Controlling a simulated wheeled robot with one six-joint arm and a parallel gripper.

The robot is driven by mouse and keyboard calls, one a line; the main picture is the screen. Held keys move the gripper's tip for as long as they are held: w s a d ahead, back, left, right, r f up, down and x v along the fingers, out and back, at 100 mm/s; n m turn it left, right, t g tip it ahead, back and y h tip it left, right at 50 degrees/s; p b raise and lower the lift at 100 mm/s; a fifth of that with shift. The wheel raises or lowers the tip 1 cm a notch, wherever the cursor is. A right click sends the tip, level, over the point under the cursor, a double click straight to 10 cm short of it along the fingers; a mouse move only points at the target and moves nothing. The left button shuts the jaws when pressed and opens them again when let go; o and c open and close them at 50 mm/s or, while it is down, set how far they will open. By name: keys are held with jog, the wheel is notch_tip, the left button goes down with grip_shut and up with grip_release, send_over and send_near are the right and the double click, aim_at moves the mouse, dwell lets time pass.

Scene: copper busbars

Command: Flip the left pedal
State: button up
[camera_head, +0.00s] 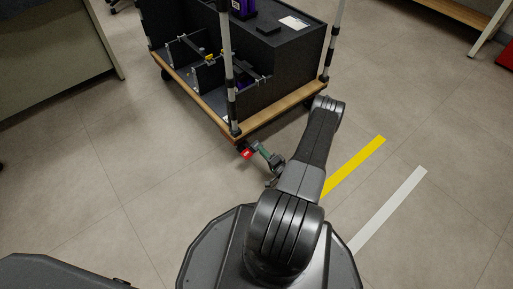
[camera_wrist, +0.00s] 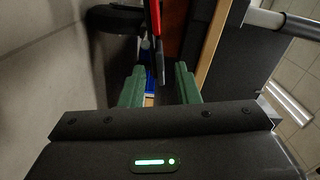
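A small red pedal (camera_head: 246,154) shows low at the near corner of the wheeled cart (camera_head: 278,112), just under its wooden base edge. My gripper (camera_head: 265,156) is close beside it, low near the floor. In the wrist view my gripper (camera_wrist: 160,68) has its two green fingers apart. The red pedal (camera_wrist: 155,22) appears there as a thin red strip with a dark edge, in line with the gap between the fingertips. I cannot tell whether a finger touches it. The pedal's mount is mostly hidden.
A dark caster wheel (camera_wrist: 114,18) is left of the fingers in the wrist view. The cart's wooden edge (camera_wrist: 213,48) and a metal post (camera_wrist: 290,24) are to the right. The floor (camera_head: 140,190) before the cart is clear. A grey cabinet (camera_head: 55,55) stands at left.

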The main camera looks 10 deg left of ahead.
aim_at(256, 145)
jog(key=shift+b+x, duration=0.55)
jog(key=shift+x, duration=2.1)
grip_shut()
